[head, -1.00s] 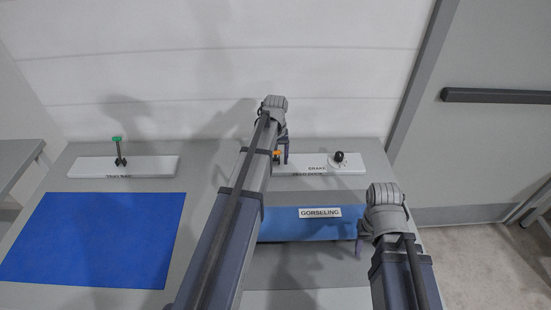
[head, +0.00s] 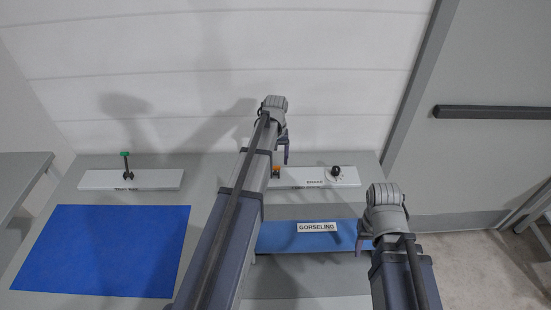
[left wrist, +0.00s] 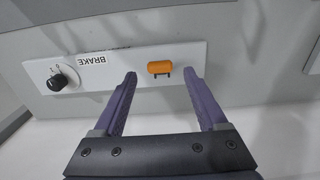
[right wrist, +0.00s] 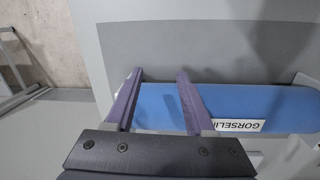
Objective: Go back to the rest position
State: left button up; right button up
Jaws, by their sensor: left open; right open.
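My left gripper (head: 284,150) is over the right-hand control panel at the back of the table. In the left wrist view its two purple fingers (left wrist: 162,88) are apart with nothing between them. The orange switch (left wrist: 160,68) lies just beyond them, apart from the fingertips. My right gripper (head: 362,242) is by the right end of the blue roll. In the right wrist view its fingers (right wrist: 160,78) are open and empty above the blue roll (right wrist: 160,108). The roll bears a white GORSELING label (head: 317,227).
The right-hand white panel (head: 310,180) carries a black BRAKE knob (head: 335,171). A left-hand white panel (head: 100,180) has a green-topped lever (head: 125,155). A flat blue sheet (head: 100,250) covers the table's left part. A wall stands behind; a door with a dark bar (head: 490,112) is at right.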

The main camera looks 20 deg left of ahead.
dwell(0.3)
pick_arm(q)
jog(key=s+d+m+y, duration=0.1)
jog(key=s+d+m, duration=0.8)
jog(key=s+d, duration=1.2)
jog(key=d, duration=0.4)
